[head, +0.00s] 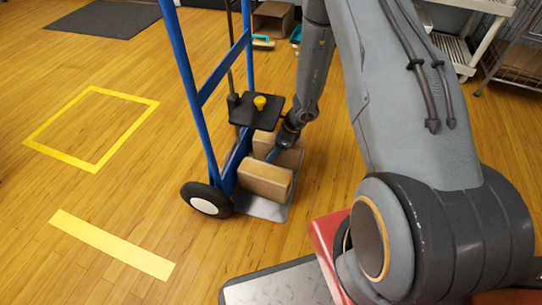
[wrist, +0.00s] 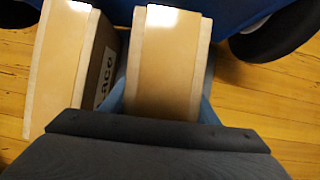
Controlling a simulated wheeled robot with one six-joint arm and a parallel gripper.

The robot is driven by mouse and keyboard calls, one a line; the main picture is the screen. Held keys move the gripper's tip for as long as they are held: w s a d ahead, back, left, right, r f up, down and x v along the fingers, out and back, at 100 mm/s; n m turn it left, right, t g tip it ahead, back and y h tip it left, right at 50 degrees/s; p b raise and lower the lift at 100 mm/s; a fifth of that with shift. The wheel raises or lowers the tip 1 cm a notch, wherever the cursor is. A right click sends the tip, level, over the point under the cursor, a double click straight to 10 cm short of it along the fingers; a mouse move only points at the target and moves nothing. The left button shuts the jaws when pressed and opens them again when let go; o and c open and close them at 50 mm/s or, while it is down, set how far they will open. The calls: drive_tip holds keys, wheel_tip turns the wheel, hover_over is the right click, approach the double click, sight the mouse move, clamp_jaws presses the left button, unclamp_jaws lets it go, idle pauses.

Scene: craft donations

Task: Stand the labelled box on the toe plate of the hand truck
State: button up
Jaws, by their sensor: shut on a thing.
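The blue hand truck (head: 188,82) stands upright, with its grey toe plate (head: 266,209) low on its right side. A cardboard box (head: 266,181) stands on the plate's near part. In the wrist view this near box (wrist: 55,75) is at left, with a partly hidden printed label on its inner side. My gripper (head: 276,152) is shut on a second cardboard box (head: 291,157) just beyond it. In the wrist view, the blue fingers of my gripper (wrist: 163,102) flank this held box (wrist: 166,65). Its side faces are hidden, and I cannot tell whether its base touches the plate.
A black holder with a yellow knob (head: 259,103) is beside the truck's frame above the boxes. A yellow floor square (head: 92,130) and a yellow strip (head: 110,245) lie left on open wooden floor. A carton (head: 272,20) and shelving stand at the back.

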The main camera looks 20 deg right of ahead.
drive_tip(key=shift+w+a, duration=0.15)
drive_tip(key=shift+a, duration=0.15)
drive_tip(key=b+x, duration=0.2)
drive_tip(key=shift+d+f, duration=0.1)
drive_tip(key=shift+f, duration=0.3)
drive_tip(key=shift+f+b, duration=0.4)
drive_tip(key=shift+b, duration=0.1)
drive_tip(key=shift+f, duration=0.15)
drive_tip(key=o, duration=1.5)
drive_tip(key=shift+c, duration=0.2)
